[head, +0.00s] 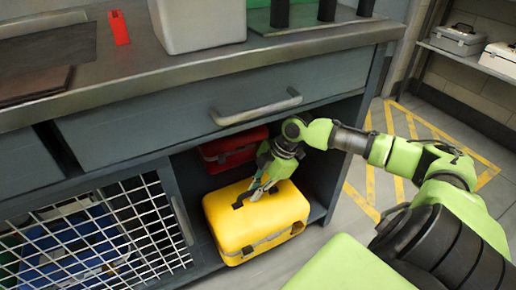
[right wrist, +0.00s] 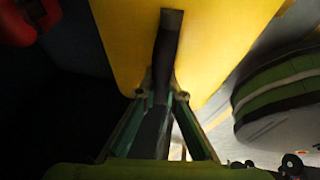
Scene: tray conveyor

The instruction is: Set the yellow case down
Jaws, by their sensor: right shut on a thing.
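The yellow case (head: 238,228) sits upright at the front of the open lower shelf under the counter in the head view. It also fills the upper middle of the right wrist view (right wrist: 225,40). My right gripper (head: 262,190) is shut on the dark handle on top of the case. The handle (right wrist: 167,55) runs between the fingertips in the right wrist view. Whether the case's underside touches the shelf I cannot tell. My left gripper is not in view.
A red case (head: 232,150) stands behind the yellow case. A wire mesh door (head: 95,240) is at the left, and a closed drawer (head: 215,105) is above. A grey bin (head: 195,25) and a red object (head: 119,28) are on the counter (head: 290,52).

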